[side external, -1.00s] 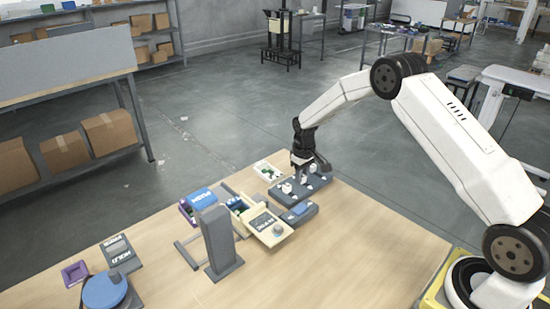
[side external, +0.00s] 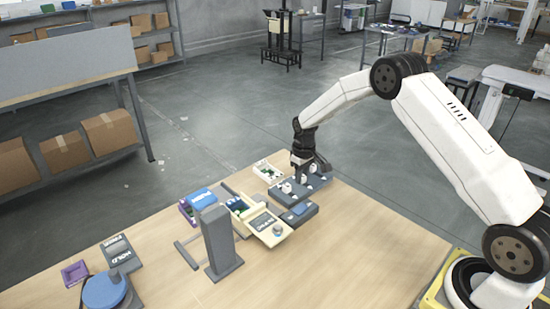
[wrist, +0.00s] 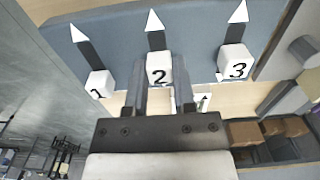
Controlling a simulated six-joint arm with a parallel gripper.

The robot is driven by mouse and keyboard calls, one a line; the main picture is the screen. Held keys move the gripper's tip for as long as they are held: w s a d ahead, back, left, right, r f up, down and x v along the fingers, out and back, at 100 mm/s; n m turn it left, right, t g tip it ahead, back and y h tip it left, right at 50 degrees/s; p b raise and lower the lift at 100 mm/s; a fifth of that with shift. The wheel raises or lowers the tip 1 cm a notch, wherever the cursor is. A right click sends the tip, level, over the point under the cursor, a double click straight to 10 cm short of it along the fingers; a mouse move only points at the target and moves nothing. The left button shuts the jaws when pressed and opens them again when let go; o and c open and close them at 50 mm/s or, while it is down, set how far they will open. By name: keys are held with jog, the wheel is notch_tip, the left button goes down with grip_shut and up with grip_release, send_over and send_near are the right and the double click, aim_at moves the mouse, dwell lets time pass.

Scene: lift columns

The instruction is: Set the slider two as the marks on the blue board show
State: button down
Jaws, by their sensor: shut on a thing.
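The slider panel (side external: 318,184) is a blue-grey slab at the far side of the table, and its face (wrist: 200,30) fills the top of the wrist view. It has three dark slots with white arrow tips. White cube knobs numbered 1 (wrist: 99,84), 2 (wrist: 158,70) and 3 (wrist: 236,64) sit at the near ends of the slots in the wrist view. My gripper (wrist: 160,72) is shut on knob 2, one finger on each side. In the side view my gripper (side external: 305,172) is low over the panel and partly hides the knobs. I cannot make out marks on a blue board.
The table's right front is clear.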

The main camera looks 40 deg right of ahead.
aim_at(306, 186)
dwell(0.4)
jog(key=shift+s, duration=1)
jog(key=shift+c, duration=2.2)
grip_release()
jog(key=shift+r, duration=0.15)
notch_tip(306, 186, up, 8)
jog(key=shift+f, duration=0.2)
jog(key=shift+s+a, duration=0.1)
